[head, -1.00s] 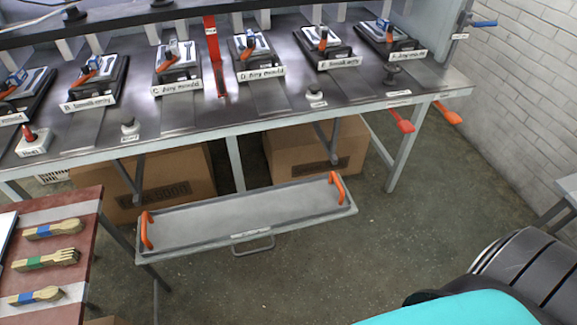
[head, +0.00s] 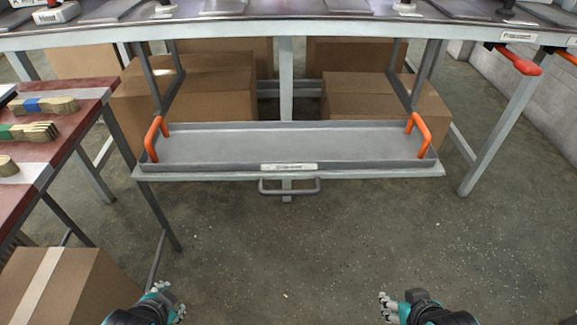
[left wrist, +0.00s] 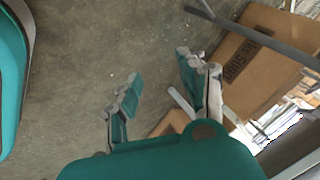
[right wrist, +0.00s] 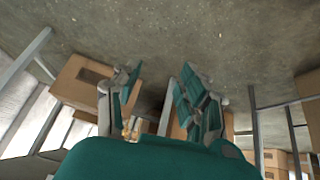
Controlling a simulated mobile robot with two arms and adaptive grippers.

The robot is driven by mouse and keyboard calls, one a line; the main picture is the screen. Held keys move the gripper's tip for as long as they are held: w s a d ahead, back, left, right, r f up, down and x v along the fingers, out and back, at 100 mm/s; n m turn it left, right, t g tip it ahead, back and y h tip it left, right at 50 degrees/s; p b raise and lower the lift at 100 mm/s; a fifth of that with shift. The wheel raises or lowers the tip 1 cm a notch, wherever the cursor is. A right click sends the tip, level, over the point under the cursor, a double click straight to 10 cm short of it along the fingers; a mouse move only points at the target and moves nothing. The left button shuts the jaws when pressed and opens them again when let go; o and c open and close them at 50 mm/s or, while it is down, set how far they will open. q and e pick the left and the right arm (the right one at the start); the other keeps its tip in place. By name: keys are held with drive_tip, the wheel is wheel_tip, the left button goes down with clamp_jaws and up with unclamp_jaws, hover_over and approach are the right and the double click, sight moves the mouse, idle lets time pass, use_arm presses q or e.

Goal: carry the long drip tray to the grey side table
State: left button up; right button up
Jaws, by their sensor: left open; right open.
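The long grey drip tray (head: 290,148) lies level on a pale shelf (head: 380,172) hung below the front of the workbench. It has an orange handle at its left end (head: 152,138) and another at its right end (head: 419,133). The tray looks empty. My left gripper (head: 172,296) is at the bottom of the head view, apart from the tray; in the left wrist view (left wrist: 155,85) its fingers are spread with nothing between them. My right gripper (head: 392,303) is also low and apart from the tray, and its fingers stand open in the right wrist view (right wrist: 155,85). No grey side table can be made out now.
A cardboard box (head: 65,290) is on the floor at lower left. More boxes (head: 195,95) stand behind the shelf. A grey bar handle (head: 289,187) juts from the shelf front. The floor before it is clear.

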drive_tip(key=w+d+r+t, duration=0.2)
drive_tip(key=w+r+t, duration=0.1)
drive_tip(key=w+r, duration=0.2)
drive_tip(key=t, duration=0.8)
approach(427, 136)
drive_tip(key=s+d, duration=0.1)
drive_tip(key=s, duration=0.3)
use_arm(q)
drive_tip(key=w+a+r+m+t, duration=0.2)
drive_tip(key=w+r+m+t, duration=0.3)
drive_tip(key=r+m, duration=0.7)
drive_tip(key=w+a+r+m+t, duration=0.2)
drive_tip(key=w+r+m+t, duration=0.4)
drive_tip(key=r+m, duration=0.5)
drive_tip(key=w+m, duration=0.1)
drive_tip(key=m, duration=0.1)
drive_tip(key=shift+w+r+m+t+h+b, duration=0.2)
drive_tip(key=shift+r+m+t+h+b, duration=0.1)
drive_tip(key=shift+r+m+h+b, duration=0.1)
use_arm(e)
drive_tip(key=shift+f+n+y, duration=0.3)
drive_tip(key=shift+n, duration=0.1)
use_arm(q)
drive_tip(key=shift+a, duration=0.1)
use_arm(e)
drive_tip(key=shift+w, duration=0.1)
